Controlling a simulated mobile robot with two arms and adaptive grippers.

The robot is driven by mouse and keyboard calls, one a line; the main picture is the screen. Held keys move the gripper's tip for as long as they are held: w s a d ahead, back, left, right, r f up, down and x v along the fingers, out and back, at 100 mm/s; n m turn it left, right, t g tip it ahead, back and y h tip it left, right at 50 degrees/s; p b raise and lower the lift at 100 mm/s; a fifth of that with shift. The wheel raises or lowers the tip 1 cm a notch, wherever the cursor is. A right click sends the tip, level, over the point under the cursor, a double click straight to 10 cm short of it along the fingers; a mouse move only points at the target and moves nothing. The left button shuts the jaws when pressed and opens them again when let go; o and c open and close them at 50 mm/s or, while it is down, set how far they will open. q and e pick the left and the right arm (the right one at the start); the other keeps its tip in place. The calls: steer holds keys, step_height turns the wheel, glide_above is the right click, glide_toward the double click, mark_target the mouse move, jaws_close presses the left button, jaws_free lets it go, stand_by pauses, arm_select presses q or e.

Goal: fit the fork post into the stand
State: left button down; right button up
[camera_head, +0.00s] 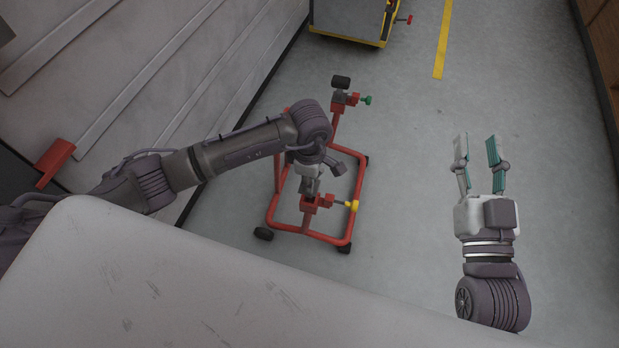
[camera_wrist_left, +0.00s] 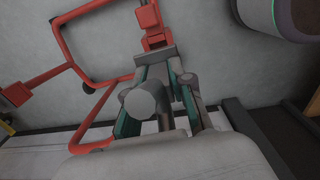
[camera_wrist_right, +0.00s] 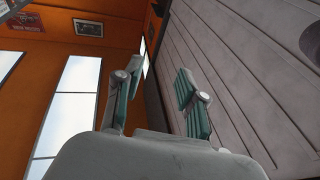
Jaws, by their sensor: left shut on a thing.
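The red tubular stand (camera_head: 352,215) stands on the floor under my left arm. Its near socket, with a yellow knob (camera_head: 351,205), is just below my left gripper (camera_head: 311,184). The gripper is shut on the grey fork post (camera_wrist_left: 140,102), whose round end shows between the green-lined fingers in the left wrist view. The fingers and wrist hide much of the post, and I cannot tell whether its lower end is inside the socket. The stand's red frame (camera_wrist_left: 83,84) also shows there. My right gripper (camera_head: 477,143) is open and empty, right of the stand.
The stand's far post carries a black roller (camera_head: 340,82) and a green knob (camera_head: 366,99). A yellow-edged cart (camera_head: 348,38) is at the back. A large pale surface (camera_head: 190,285) fills the lower left foreground. Floor between the stand and my right gripper is clear.

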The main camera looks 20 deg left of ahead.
arm_select(q)
steer(key=shift+f+b, duration=0.45)
steer(key=shift+f, duration=0.2)
arm_select(e)
steer(key=shift+s+a+r+t+y, duration=0.1)
steer(key=shift+s+r+t+y, duration=0.15)
steer(key=shift+r+t, duration=0.35)
steer(key=shift+s+r+t+y, duration=0.15)
steer(key=shift+s+r+t, duration=0.2)
steer(key=shift+r, duration=0.5)
steer(key=shift+s+a+r+t+y, duration=0.1)
steer(key=shift+s+r+t+y, duration=0.1)
steer(key=shift+r+t, duration=0.45)
arm_select(q)
steer(key=shift+d+f, duration=0.1)
steer(key=shift+f, duration=0.1)
arm_select(e)
steer(key=shift+s+d+r, duration=0.1)
steer(key=shift+s+r, duration=0.05)
steer(key=shift+r, duration=0.15)
steer(key=shift+s+r+t, duration=0.15)
steer(key=shift+r+t, duration=0.1)
steer(key=shift+t, duration=0.05)
arm_select(q)
steer(key=shift+f+b, duration=0.25)
steer(key=shift+b, duration=0.1)
arm_select(e)
steer(key=shift+s+r+t, duration=0.35)
steer(key=shift+r+t, duration=0.15)
steer(key=shift+r, duration=0.05)
